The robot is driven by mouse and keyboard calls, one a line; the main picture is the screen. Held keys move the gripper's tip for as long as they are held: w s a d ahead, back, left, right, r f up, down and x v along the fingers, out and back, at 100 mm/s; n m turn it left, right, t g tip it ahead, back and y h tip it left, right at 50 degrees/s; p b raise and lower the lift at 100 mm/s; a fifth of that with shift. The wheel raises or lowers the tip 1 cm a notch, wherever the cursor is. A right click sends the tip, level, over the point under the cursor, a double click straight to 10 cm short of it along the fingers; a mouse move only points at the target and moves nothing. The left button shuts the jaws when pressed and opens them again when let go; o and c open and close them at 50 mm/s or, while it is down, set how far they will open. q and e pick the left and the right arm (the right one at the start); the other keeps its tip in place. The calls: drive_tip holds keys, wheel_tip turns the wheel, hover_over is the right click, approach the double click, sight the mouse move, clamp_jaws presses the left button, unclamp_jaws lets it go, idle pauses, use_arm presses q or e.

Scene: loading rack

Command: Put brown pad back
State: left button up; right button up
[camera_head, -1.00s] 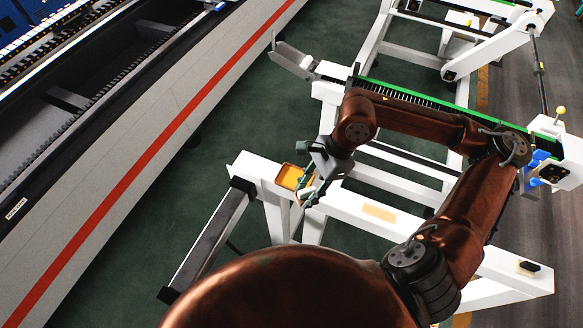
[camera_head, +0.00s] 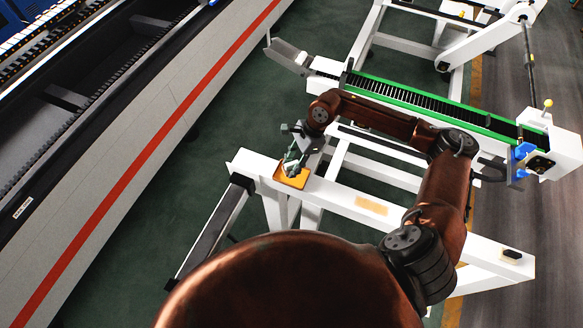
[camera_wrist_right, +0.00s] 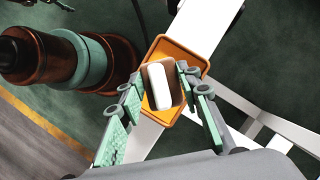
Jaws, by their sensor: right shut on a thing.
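My right gripper (camera_head: 292,166) is over the orange tray (camera_head: 302,181) at the left end of the white rack beam. The orange tray (camera_wrist_right: 188,54) lies right below and around the block. A flat tan rectangle (camera_head: 371,206) is on the beam. My left gripper is not in view.
A green-edged conveyor (camera_head: 430,101) runs behind my right arm. A small black-topped piece (camera_head: 512,254) is on the beam's right end. A long grey machine side with a red stripe (camera_head: 150,140) is at left, with open green floor (camera_head: 215,130) between.

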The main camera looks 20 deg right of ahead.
wheel_tip(320, 180, down, 3)
drive_tip(key=shift+r+p, duration=0.1)
drive_tip(key=shift+p, duration=0.95)
drive_tip(key=shift+f+b, duration=0.3)
drive_tip(key=o, duration=1.2)
drive_tip(key=shift+r, duration=0.1)
drive_tip(key=shift+b+v, duration=2.05)
drive_tip(key=shift+v, duration=4)
